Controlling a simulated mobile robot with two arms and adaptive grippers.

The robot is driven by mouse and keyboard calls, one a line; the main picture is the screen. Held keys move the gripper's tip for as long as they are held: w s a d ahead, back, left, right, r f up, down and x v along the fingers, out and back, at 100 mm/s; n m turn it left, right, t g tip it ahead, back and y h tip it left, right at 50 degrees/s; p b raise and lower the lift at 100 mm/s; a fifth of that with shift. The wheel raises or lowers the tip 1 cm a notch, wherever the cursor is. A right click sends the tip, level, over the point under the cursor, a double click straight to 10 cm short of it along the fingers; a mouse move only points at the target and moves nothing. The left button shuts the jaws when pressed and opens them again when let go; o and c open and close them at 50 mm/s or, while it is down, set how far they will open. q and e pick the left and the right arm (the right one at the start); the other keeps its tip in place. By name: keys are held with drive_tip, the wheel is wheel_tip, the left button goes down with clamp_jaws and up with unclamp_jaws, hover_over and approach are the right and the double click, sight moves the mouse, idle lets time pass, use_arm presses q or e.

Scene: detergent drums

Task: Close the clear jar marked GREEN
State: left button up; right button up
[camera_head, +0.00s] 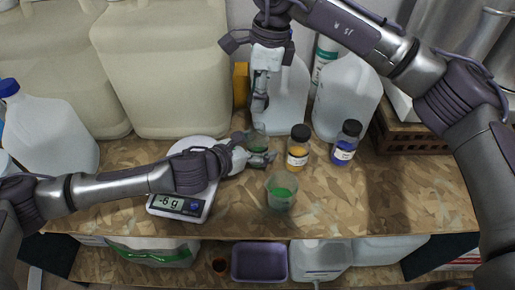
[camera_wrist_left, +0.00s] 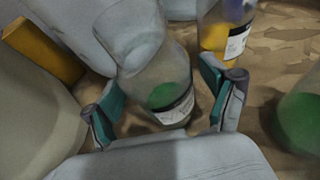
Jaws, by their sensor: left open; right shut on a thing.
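The clear jar (camera_wrist_left: 172,82) holds green powder and has a white label; its lettering is too blurred to read. In the head view my arms mostly hide it, and a bit of green (camera_head: 257,144) shows. My left gripper (camera_head: 258,152) is open, with one finger on each side of the jar in the left wrist view (camera_wrist_left: 163,98); I cannot tell whether they touch it. My right gripper (camera_head: 259,108) comes down from above, its tips at the jar's top. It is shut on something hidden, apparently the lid. The jar's mouth is hidden.
A beaker with green powder (camera_head: 281,194) stands in front. A yellow jar (camera_head: 298,150) and a blue jar (camera_head: 344,146), both black-lidded, stand to the right. A scale (camera_head: 179,205) reads -6 g. Large jugs (camera_head: 160,70) line the back. The bench's right front is clear.

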use_arm(q)
clamp_jaws()
use_arm(e)
drive_tip(key=shift+f, duration=2.5)
drive_tip(key=shift+f, duration=0.85)
drive_tip(key=shift+f, duration=0.6)
